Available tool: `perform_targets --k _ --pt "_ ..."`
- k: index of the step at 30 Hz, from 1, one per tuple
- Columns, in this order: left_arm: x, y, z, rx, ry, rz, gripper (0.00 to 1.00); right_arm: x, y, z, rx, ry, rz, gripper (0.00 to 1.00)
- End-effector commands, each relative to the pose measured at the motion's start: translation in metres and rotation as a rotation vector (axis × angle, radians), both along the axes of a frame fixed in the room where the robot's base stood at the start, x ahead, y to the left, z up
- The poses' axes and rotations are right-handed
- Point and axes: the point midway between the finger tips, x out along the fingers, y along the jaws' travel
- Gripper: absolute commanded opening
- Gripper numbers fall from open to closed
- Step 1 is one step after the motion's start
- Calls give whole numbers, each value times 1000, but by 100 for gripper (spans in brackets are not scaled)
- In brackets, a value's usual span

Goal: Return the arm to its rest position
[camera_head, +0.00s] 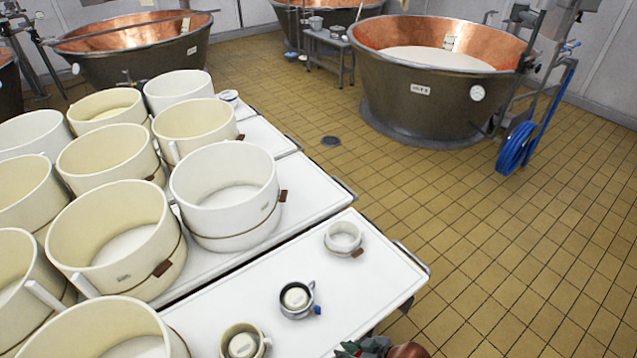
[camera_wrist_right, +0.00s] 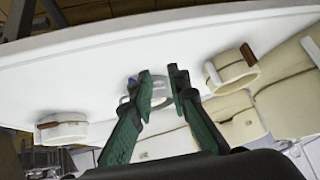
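My right gripper (camera_head: 362,348) shows only in part at the bottom edge of the head view, beside the near corner of the white table (camera_head: 375,255). In the right wrist view its green fingers (camera_wrist_right: 162,76) are apart, with nothing held between them. A dark-rimmed mug with a pale content (camera_head: 297,299) stands on the table; the fingers partly hide a small cup (camera_wrist_right: 160,97) in the wrist view. My left gripper is in neither view.
A small white ring-shaped mould (camera_head: 343,237) and a cream mug (camera_head: 242,341) stand on the table. Several large cream and white moulds (camera_head: 117,238) crowd its left side. A copper vat (camera_head: 430,90) stands behind. The tiled floor (camera_head: 520,240) at right is clear.

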Motion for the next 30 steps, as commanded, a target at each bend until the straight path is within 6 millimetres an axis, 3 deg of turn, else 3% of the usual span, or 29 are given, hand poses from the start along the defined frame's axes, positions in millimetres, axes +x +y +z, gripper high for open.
perform_targets --k 6,9,12,24,30 --pt "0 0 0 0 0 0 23 -66 -115 -11 -124 136 -369 16" --pt "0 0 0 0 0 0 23 -98 -159 -14 -186 194 -497 16" --pt "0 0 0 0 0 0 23 -126 -192 -15 -236 240 -591 16" --pt "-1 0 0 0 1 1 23 -220 -273 -9 -382 384 -849 16" --pt "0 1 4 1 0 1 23 -210 -271 -55 -384 399 -832 16"
